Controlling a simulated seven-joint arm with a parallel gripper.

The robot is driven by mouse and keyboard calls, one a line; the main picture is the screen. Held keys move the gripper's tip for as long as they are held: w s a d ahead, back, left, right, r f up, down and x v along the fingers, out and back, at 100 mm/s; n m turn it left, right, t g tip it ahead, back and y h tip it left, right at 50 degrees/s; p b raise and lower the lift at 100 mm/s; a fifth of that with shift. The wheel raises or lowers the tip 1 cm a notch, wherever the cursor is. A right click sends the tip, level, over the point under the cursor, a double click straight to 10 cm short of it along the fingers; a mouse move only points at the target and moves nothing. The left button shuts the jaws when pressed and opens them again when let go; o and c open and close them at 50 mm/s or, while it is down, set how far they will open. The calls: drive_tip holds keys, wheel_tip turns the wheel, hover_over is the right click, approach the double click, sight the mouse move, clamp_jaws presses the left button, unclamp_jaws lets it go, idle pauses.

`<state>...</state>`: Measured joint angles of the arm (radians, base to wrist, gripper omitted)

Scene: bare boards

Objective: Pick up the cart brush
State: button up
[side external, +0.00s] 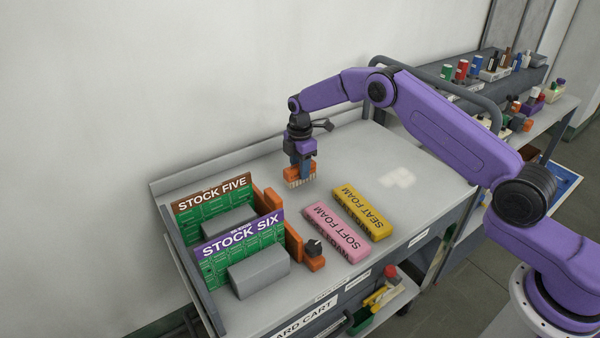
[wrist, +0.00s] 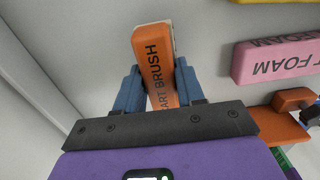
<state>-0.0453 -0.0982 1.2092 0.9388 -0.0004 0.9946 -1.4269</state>
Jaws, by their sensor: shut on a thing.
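The cart brush (side external: 299,175) has an orange body and pale bristles. It is between the blue fingers of my gripper (side external: 302,166), above the grey cart top, with its bristles pointing down. I cannot tell for sure whether the bristles touch the surface. In the wrist view the brush (wrist: 156,62) shows its "CART BRUSH" lettering, and the fingers of my gripper (wrist: 158,90) are shut on its two sides.
A pink foam block (side external: 336,232) and a yellow foam block (side external: 362,212) lie right of the brush. Stock boards (side external: 240,238) with grey blocks stand in an orange-ended rack at front left. A wall runs behind the cart. The cart top (side external: 430,185) is clear at right.

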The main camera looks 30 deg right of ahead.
drive_tip(key=s+d+r, duration=0.1)
drive_tip(key=s+r, duration=0.9)
drive_tip(key=s, duration=0.4)
drive_tip(key=shift+d+r, duration=0.25)
drive_tip(key=shift+d, duration=0.15)
